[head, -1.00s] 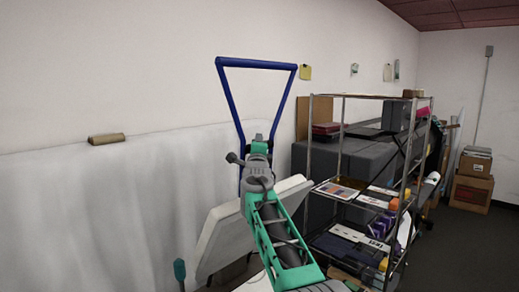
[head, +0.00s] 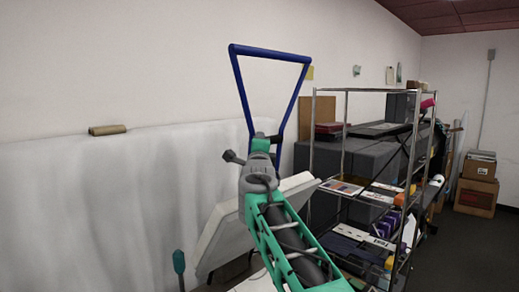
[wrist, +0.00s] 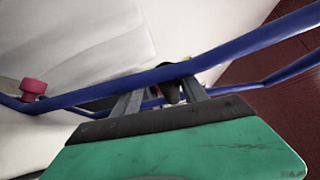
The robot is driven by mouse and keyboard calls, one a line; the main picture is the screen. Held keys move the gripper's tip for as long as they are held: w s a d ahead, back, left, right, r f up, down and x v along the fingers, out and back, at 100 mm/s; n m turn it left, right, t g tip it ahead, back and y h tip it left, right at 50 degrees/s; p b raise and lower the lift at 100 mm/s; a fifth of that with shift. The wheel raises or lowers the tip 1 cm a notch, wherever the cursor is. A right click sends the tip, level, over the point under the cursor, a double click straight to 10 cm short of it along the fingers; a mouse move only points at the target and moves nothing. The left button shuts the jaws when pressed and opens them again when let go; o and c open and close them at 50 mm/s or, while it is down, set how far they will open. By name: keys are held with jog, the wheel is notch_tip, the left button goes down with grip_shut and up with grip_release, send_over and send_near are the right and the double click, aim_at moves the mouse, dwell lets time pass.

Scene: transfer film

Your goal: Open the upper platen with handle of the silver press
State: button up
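The press shows a tall blue handle (head: 241,88), a loop that is wide at the top and narrows downward. Below it a thick white platen (head: 222,240) stands steeply tilted, partly hidden by my arm. A pale flat surface (head: 252,284) shows at the bottom edge. My green and grey gripper (head: 263,137) is at the narrow lower part of the handle, in front of it. In the wrist view the blue handle (wrist: 150,77) crosses over my gripper's fingers (wrist: 160,92). The two grey fingers stand apart, with a dark piece between them. Their tips are partly hidden by the bar.
A metal wire shelf (head: 313,135) with papers and boxes stands close on the right, beside my arm. A large grey machine (head: 375,160) is behind it. A white-draped surface (head: 90,210) with a brown roll (head: 108,130) lies left. Open floor (head: 470,245) is at the far right.

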jog(key=s+a+r+b, duration=0.1)
jog(key=s+r+b, duration=0.1)
jog(key=s+b, duration=0.4)
jog(key=shift+s+r, duration=0.3)
jog(key=shift+s, duration=0.85)
jog(key=shift+f, duration=0.1)
